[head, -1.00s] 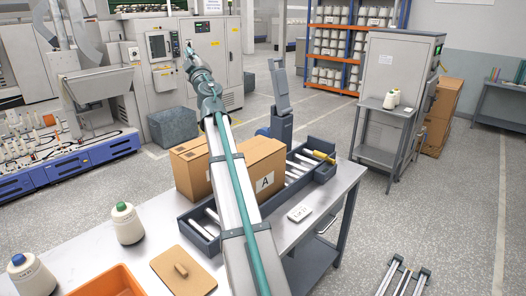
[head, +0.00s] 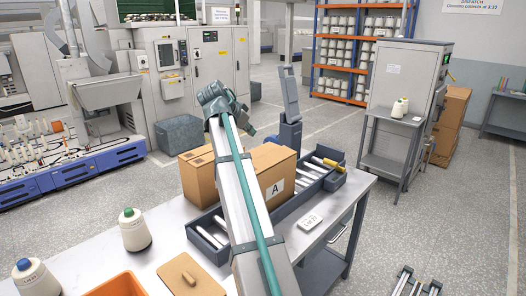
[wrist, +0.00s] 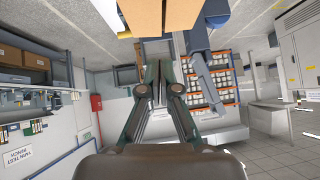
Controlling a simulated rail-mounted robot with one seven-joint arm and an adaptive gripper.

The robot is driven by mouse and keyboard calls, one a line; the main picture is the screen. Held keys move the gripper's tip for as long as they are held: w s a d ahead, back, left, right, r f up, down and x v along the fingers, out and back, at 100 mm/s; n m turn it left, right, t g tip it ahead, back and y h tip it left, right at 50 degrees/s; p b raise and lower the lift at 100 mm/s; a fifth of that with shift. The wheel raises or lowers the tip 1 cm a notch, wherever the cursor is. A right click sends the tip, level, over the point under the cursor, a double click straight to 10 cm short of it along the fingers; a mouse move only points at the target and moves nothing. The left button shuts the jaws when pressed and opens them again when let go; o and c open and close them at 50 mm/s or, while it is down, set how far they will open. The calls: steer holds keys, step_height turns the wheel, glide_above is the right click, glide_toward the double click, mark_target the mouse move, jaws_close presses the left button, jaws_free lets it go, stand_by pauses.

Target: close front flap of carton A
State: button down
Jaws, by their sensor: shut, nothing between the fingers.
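Carton A (head: 259,166) is a brown box with a white "A" label, standing on the roller track on the table in the head view. My arm crosses in front of its left part, and I cannot make out its front flap. In the wrist view a brown carton surface (wrist: 163,14) shows at the top edge, beyond my fingertips and apart from them; I cannot tell which carton it is. My gripper (wrist: 154,70) is shut and empty in the wrist view. In the head view the fingers are hidden behind my arm.
Another brown carton face (head: 200,186) shows left of my arm. A yellow-handled tool (head: 327,164) lies at the track's right end.

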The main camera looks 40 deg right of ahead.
steer(key=p, duration=0.3)
glide_above(266, 156)
steer(key=a, duration=0.3)
steer(key=f, duration=0.4)
steer(key=s+f, duration=0.1)
steer(key=f, duration=0.1)
steer(key=shift+d+f, duration=0.25)
steer(key=shift+f, duration=0.1)
step_height(266, 156, down, 2)
steer(key=shift+w+f+p, duration=0.15)
steer(key=shift+p, duration=0.4)
steer(key=shift+w+f+p, duration=0.15)
steer(key=shift+f+p, duration=0.2)
steer(key=shift+f, duration=0.75)
steer(key=shift+d, duration=0.1)
